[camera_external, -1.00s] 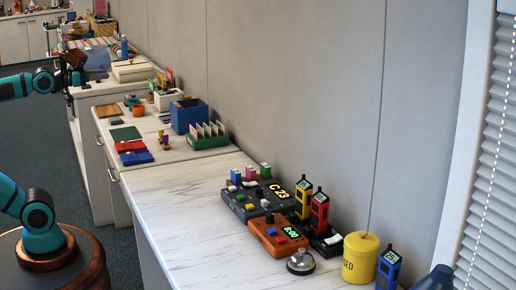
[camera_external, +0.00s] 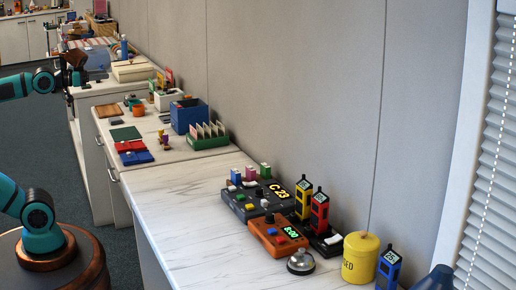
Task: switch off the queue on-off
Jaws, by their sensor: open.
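The dark grey queue console (camera_external: 249,199) lies on the near white marble counter (camera_external: 190,210). Its display is lit and reads "C 23". It bears several small buttons and a white piece that may be its on-off switch; the exact switch is too small to tell. My gripper (camera_external: 72,92) is at the upper left, far from the console, beside the far counters. It is open, and I see nothing held in it.
An orange device (camera_external: 277,237) showing 8:00, a silver bell (camera_external: 301,262), yellow and red handsets (camera_external: 319,212), a yellow canister (camera_external: 360,258) and a blue handset (camera_external: 389,267) crowd the console's near side. The counter's left part is clear. The wall stands close behind.

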